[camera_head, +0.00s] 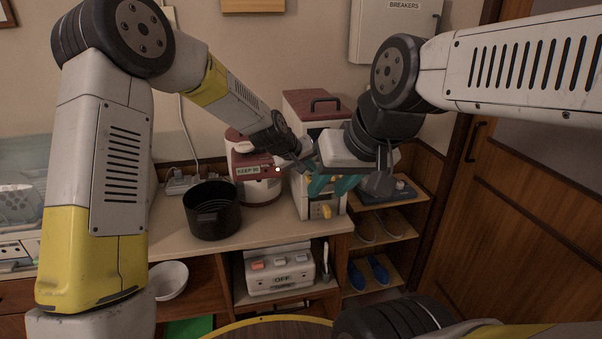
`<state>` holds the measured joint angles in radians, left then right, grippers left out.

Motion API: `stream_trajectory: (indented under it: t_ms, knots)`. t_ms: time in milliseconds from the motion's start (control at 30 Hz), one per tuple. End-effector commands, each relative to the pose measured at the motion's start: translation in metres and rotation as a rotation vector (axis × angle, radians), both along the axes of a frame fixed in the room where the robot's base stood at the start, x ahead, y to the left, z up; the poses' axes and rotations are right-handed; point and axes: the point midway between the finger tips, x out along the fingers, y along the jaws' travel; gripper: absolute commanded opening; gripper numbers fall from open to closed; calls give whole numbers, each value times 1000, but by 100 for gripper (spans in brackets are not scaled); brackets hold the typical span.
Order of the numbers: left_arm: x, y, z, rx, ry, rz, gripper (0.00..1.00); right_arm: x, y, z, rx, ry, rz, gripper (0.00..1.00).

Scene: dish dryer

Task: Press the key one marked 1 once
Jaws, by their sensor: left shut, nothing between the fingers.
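A white key panel (279,284) with a sign reading OFF stands on the shelf under the counter. It has an orange-red key (257,265) and pale keys (290,259) along its top. Their marks are too small to read, so I cannot tell which is marked 1. My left gripper (307,161) is shut and empty above the counter, well above the panel and partly hidden by my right gripper. My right gripper (333,187) has its teal-padded fingers apart, in front of the red-topped white appliance. Neither gripper touches the panel.
A black pot (212,211), a red and white cooker (256,185) and the red-topped appliance (311,104) stand on the counter (265,224). A white bowl (170,280) is on the lower left. Shelves with blue shoes (378,269) are at the right, beside a wooden door (515,205).

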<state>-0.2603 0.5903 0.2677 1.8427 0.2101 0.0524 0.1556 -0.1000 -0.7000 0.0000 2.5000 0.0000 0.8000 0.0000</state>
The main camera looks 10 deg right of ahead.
Motion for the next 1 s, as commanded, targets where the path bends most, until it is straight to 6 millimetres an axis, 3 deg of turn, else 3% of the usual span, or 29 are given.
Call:
stream_trajectory:
  t_ms: [533,1000]
  knots:
    - [1,-1,47,0,-4,0,0,0,0,0,0,0,0,36]
    - [0,0,50,0,0,0,0,0,0,0,0,0,0,36]
